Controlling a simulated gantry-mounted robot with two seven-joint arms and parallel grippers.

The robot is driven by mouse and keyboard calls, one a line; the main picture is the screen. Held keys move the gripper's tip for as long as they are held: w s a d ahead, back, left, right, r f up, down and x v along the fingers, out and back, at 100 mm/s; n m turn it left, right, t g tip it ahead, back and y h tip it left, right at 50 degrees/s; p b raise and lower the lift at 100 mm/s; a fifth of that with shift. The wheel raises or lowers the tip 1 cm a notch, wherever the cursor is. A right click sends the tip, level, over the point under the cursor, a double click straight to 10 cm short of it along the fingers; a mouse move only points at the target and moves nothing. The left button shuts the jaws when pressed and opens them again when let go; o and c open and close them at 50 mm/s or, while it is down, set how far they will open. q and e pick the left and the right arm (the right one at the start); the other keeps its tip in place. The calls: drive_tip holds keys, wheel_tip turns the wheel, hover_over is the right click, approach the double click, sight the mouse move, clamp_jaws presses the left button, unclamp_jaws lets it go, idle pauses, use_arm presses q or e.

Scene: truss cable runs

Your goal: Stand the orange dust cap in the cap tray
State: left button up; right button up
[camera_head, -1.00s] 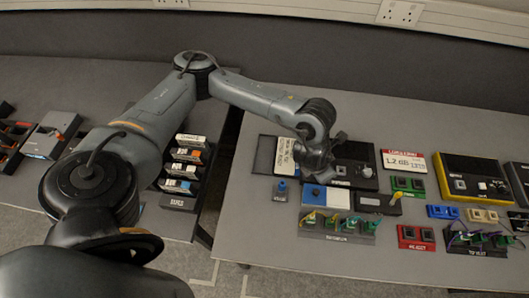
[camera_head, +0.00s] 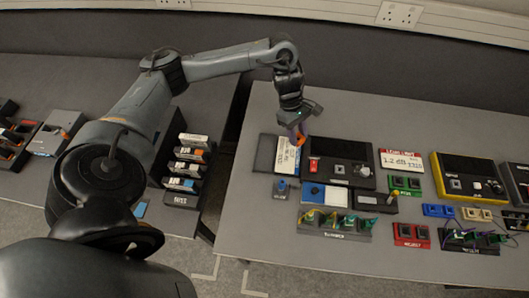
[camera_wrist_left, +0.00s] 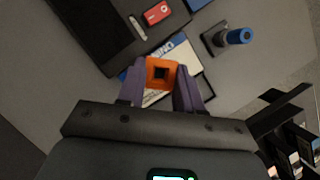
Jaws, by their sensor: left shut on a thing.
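The orange dust cap (camera_wrist_left: 160,73) is a square orange piece with a dark square opening. It sits between the purple fingers of my left gripper (camera_wrist_left: 160,78) in the left wrist view, and the gripper is shut on it. In the head view my left gripper (camera_head: 298,130) hangs over the back left of the right table, beside a printed white and blue card (camera_head: 287,156). A shallow dark tray (camera_head: 263,155) lies at that card's left; I cannot tell whether it is the cap tray. The cap hides part of the card in the wrist view. My right gripper is not in view.
A black box with a red switch (camera_head: 314,166) stands right of the gripper. A blue-topped post (camera_head: 281,188) stands in front of the card. A blue and white box (camera_head: 325,196) and a connector rack (camera_head: 335,224) are nearer. A gap separates the two tables.

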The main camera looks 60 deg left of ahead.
use_arm(q)
drive_tip(key=shift+s+a+f, duration=0.2)
drive_tip(key=shift+s, duration=0.05)
drive_tip(key=s+f, duration=0.1)
drive_tip(key=s, duration=0.1)
drive_tip(key=s+a+f+b, duration=0.1)
drive_tip(key=s, duration=0.1)
drive_tip(key=s+f+b, duration=0.1)
drive_tip(key=s+f, duration=0.1)
drive_tip(key=shift+s+a, duration=0.3)
drive_tip(key=s, duration=0.1)
drive_tip(key=s+f, duration=0.1)
drive_tip(key=s+a+f+p, duration=0.1)
drive_tip(key=s, duration=0.1)
drive_tip(key=shift+s+f, duration=0.1)
drive_tip(key=shift+f, duration=0.05)
drive_tip(key=shift+d+f, duration=0.1)
drive_tip(key=shift+f, duration=2)
drive_tip(key=o, duration=0.7)
drive_tip(key=p+v, duration=0.1)
drive_tip(key=v, duration=1.1)
drive_tip(key=shift+p, duration=0.35)
